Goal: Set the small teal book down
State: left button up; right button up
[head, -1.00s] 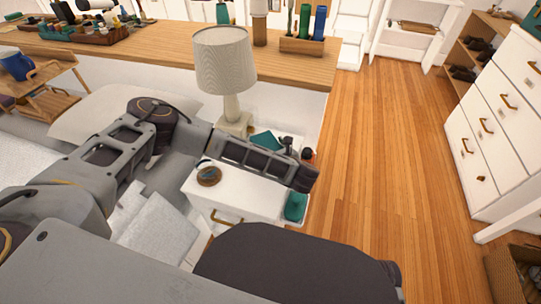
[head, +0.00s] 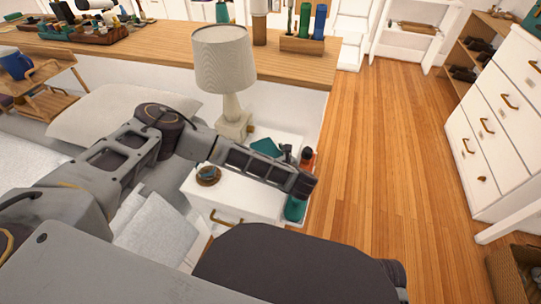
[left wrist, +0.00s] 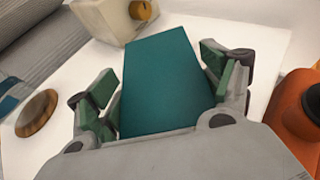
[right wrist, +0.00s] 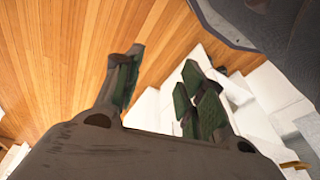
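The small teal book (left wrist: 165,80) lies between the fingers of my left gripper (left wrist: 163,75) in the left wrist view, the pads close against its two long edges. Its near end is by the palm. In the head view the book (head: 266,147) shows just beyond my left forearm, over the white nightstand (head: 235,195), near the lamp base. Whether its underside touches the top is hidden. My right gripper (right wrist: 158,85) is open and empty in the right wrist view, with wooden floor and white furniture beyond it.
A lamp (head: 225,65) stands at the nightstand's back. A small round wooden dish (head: 208,175) is at left, an orange bottle (head: 307,158) at right, and a teal item (head: 295,210) at the front right corner.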

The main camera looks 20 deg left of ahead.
pick_arm(q)
jog(key=shift+o, duration=1.3)
pick_arm(e)
jog(key=shift+r, duration=0.15)
pick_arm(q)
jog(key=shift+r, duration=0.15)
jog(key=shift+s+d+r, duration=0.25)
jog(key=shift+s+d, duration=0.15)
jog(key=p+v, duration=0.1)
jog(key=v, duration=0.6)
jog(key=shift+s+d+r+p, duration=0.1)
jog(key=shift+r+p, duration=0.1)
jog(key=shift+p, duration=0.2)
jog(key=shift+s+d+r, duration=0.15)
jog(key=shift+s+d, duration=0.05)
jog(key=shift+s, duration=0.05)
jog(key=shift+s+d+r+p, duration=0.1)
jog(key=shift+s+d+p, duration=0.2)
jog(key=shift+p, duration=0.3)
jog(key=shift+p+v, duration=0.8)
jog(key=shift+p, duration=0.1)
pick_arm(e)
notch_tip(320, 180, down, 10)
jog(key=s+d, duration=0.1)
jog(key=d, duration=0.1)
jog(key=shift+g+h, duration=0.3)
jog(key=shift+h, duration=0.1)
